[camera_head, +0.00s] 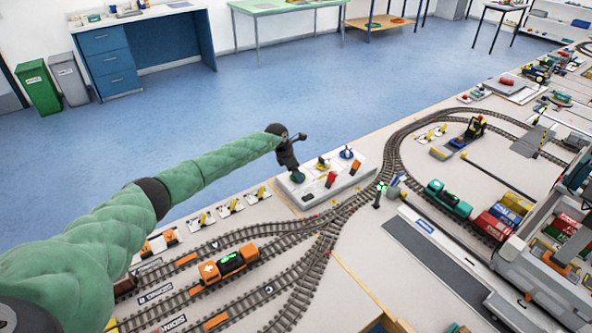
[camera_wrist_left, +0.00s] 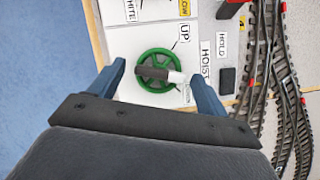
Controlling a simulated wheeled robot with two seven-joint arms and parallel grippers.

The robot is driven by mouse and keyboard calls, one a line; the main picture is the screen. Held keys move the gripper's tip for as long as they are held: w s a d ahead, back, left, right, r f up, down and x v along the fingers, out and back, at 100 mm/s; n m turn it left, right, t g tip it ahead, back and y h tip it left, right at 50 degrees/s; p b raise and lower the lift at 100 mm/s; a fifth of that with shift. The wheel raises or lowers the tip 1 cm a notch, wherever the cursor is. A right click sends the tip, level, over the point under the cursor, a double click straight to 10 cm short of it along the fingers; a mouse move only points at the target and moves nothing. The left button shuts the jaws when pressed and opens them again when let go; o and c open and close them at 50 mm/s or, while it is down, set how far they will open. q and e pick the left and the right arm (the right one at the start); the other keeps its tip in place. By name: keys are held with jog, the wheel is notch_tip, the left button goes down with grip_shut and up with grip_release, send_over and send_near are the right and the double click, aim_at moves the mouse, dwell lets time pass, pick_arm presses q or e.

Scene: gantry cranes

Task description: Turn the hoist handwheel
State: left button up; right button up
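The green hoist handwheel (camera_wrist_left: 147,81) lies on a white panel labelled UP and HOIST in the left wrist view. It has spokes, a dark bar across it and a white knob. In the head view the handwheel (camera_head: 298,177) shows just below my left gripper (camera_head: 292,169). My left gripper is open, pointing down, with one blue fingertip on each side of the wheel in the left wrist view (camera_wrist_left: 157,76). I see nothing between the fingers but the wheel beneath; I cannot tell whether they touch it. My right gripper is not in view.
The control panel (camera_head: 313,200) also carries red, orange, yellow and blue controls. A black block (camera_wrist_left: 227,81) by the HOLD label sits right of the right finger. Model tracks (camera_head: 325,240) run close by, with an orange locomotive (camera_head: 222,268) and a green signal post (camera_head: 379,195).

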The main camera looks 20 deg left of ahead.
pick_arm(q)
jog(key=c, duration=0.8)
jog(key=shift+c, duration=0.2)
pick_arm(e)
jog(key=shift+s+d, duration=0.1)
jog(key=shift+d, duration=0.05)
